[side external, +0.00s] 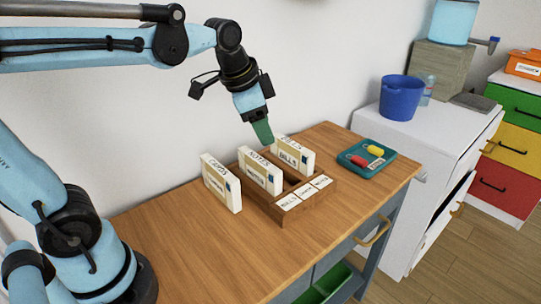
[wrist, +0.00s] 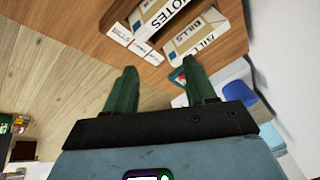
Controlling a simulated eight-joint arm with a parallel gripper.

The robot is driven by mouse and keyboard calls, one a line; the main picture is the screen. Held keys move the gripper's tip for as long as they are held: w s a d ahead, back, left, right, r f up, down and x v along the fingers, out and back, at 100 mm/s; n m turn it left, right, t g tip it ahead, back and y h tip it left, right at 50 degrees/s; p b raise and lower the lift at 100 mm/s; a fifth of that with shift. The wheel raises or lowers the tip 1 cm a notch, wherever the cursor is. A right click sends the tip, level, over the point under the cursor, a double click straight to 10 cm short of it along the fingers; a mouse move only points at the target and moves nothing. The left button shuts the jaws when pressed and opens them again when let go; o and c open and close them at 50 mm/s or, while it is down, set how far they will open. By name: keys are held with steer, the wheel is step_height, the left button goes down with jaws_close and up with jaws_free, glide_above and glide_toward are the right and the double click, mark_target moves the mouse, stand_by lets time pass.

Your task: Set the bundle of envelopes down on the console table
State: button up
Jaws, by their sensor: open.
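Three white envelope bundles with printed bands stand upright on the wooden console table (side external: 160,245). The left bundle (side external: 222,183) stands at the left side of a wooden sorter (side external: 308,204). My gripper (side external: 263,136) is above the sorter, near the tops of NOTES and BILLS. In the wrist view its green fingers (wrist: 158,78) are apart, with nothing between them.
A teal tray (side external: 385,167) with a red and a yellow item lies at the table's right end. A white cabinet (side external: 425,140) with a blue bucket (side external: 402,97) stands beyond. The table's front left is clear. A wall runs behind.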

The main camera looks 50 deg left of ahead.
steer(key=w+a+r+m+g, duration=0.1)
steer(key=w+a+m+g, duration=0.1)
steer(key=w+m, duration=0.45)
steer(key=m+g, duration=0.3)
steer(key=m, duration=0.2)
glide_above(292, 143)
step_height(292, 143, down, 3)
step_height(292, 143, down, 12)
steer(key=shift+r, duration=0.25)
jaws_close()
steer(key=shift+r, duration=0.1)
